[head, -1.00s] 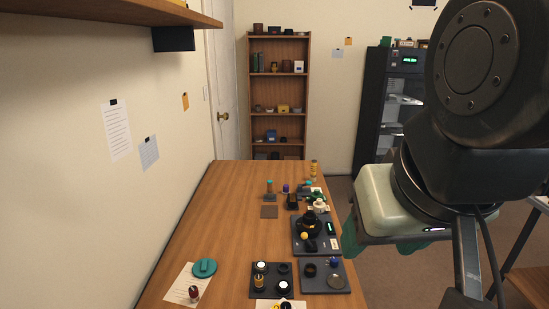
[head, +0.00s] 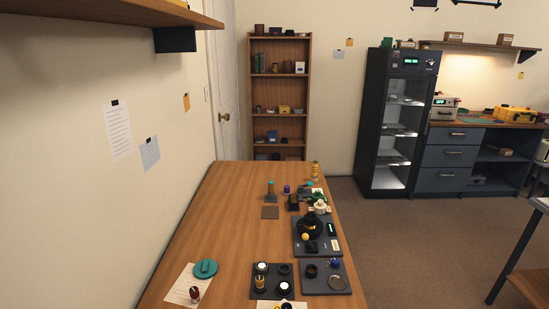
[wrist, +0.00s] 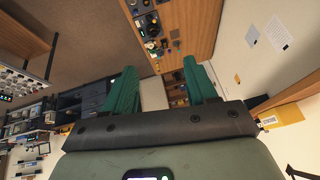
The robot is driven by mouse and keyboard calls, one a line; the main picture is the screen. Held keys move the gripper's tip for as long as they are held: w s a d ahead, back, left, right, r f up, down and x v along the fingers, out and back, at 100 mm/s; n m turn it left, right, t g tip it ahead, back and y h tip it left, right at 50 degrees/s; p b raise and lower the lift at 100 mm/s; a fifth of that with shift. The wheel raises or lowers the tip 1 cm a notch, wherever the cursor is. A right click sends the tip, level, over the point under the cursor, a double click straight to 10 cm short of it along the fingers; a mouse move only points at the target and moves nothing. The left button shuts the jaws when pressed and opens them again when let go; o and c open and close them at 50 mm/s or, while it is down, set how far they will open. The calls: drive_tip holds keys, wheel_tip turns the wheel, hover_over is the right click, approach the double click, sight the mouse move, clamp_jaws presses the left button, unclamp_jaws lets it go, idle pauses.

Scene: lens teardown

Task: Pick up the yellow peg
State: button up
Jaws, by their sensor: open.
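A small yellow upright piece (head: 259,283), which looks like the yellow peg, stands at the front left of a dark tray (head: 272,293) in the head view. It is small, and other yellow things lie nearby, so I cannot be fully sure of it. My gripper (wrist: 160,68) shows only in the wrist view. Its two green fingers are wide apart with nothing between them. It is away from the table (wrist: 197,25), which appears tilted beyond the fingers. I cannot make out the peg in the wrist view.
A second dark tray (head: 341,291) holds a ring and small parts. Behind it is a dark base (head: 302,250) with a black device. A teal lidded piece (head: 205,268) and a dark red piece (head: 194,294) sit on paper at left. The table's left middle is clear.

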drive_tip(key=w+a+f+m+g+y, duration=0.1)
drive_tip(key=w+a+m+y, duration=0.1)
drive_tip(key=w+m+y, duration=0.65)
drive_tip(key=w+a+m+y, duration=0.35)
drive_tip(key=w+m, duration=0.85)
drive_tip(key=w, duration=0.4)
approach(263, 278)
drive_tip(key=shift+s+a+f, duration=0.1)
drive_tip(key=shift+s+a, duration=0.1)
drive_tip(key=shift+a, duration=0.1)
drive_tip(key=x, duration=0.5)
drive_tip(key=shift+a+f, duration=0.15)
drive_tip(key=shift+w+x, duration=0.15)
drive_tip(key=shift+x, duration=1.15)
drive_tip(key=shift+w+x, duration=0.1)
drive_tip(key=shift+x, duration=1.2)
